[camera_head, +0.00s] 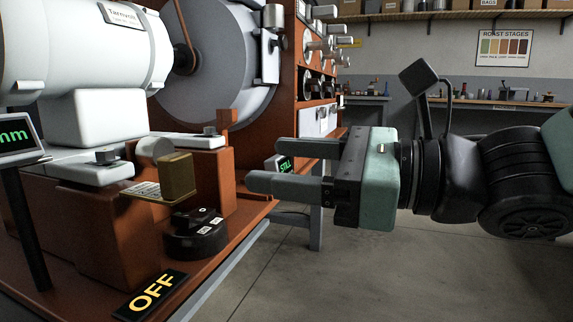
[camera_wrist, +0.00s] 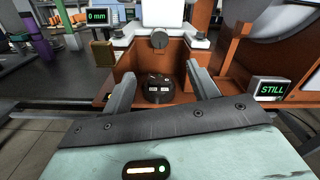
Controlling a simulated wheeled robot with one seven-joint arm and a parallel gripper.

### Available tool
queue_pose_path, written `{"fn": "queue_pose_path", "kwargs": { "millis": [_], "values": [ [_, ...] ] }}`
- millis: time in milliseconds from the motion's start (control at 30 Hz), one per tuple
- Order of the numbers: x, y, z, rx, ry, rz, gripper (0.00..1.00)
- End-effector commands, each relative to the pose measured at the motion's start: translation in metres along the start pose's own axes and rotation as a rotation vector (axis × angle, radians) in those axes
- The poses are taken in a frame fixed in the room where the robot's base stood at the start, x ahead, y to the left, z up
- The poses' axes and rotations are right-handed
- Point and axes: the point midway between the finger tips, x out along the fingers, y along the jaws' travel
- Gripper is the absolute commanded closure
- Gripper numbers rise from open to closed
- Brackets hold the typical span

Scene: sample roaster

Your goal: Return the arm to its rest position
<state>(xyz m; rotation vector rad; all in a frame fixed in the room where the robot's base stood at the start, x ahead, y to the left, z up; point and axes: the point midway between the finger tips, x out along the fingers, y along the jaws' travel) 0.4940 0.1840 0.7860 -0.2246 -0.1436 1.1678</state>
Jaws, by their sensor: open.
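My gripper (camera_head: 262,163) is open and empty, held out in the air at the right of the roaster's orange-brown base (camera_head: 95,235) in the head view. Its two fingers point left toward the machine. In the wrist view my gripper (camera_wrist: 160,92) has its fingers spread, with a round black knob (camera_wrist: 159,90) in the gap beyond them. The knob (camera_head: 195,235) sits on the base in the head view, apart from the fingers. A brass block (camera_head: 177,176) stands just above and behind it.
An "OFF" sign (camera_head: 150,294) lies at the base's front edge. A "STILL" display (camera_head: 284,164) shows behind my fingers, and a "0 mm" display (camera_wrist: 98,16) stands at the left in the wrist view. A workbench (camera_head: 500,104) lines the back wall. The floor (camera_head: 400,275) below my gripper is clear.

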Motion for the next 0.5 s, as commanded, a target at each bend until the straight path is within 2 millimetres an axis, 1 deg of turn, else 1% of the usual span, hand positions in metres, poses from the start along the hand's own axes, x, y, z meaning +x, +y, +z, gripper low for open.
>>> {"fn": "queue_pose_path", "kwargs": {
  "millis": [67,167,267,333,400,467,500],
  "values": [
    [0.001,-0.005,-0.002,0.078,0.029,-0.024,0.41],
    [0.003,-0.015,-0.013,0.288,0.102,-0.096,0.41],
    [0.002,-0.027,-0.031,0.600,0.192,-0.221,0.41],
    [-0.003,-0.034,-0.047,0.839,0.247,-0.332,0.41],
    [-0.009,-0.036,-0.062,1.075,0.290,-0.453,0.41],
    [-0.017,-0.037,-0.075,1.274,0.316,-0.568,0.41],
    [-0.023,-0.036,-0.084,1.404,0.328,-0.651,0.41]
  ]
}}
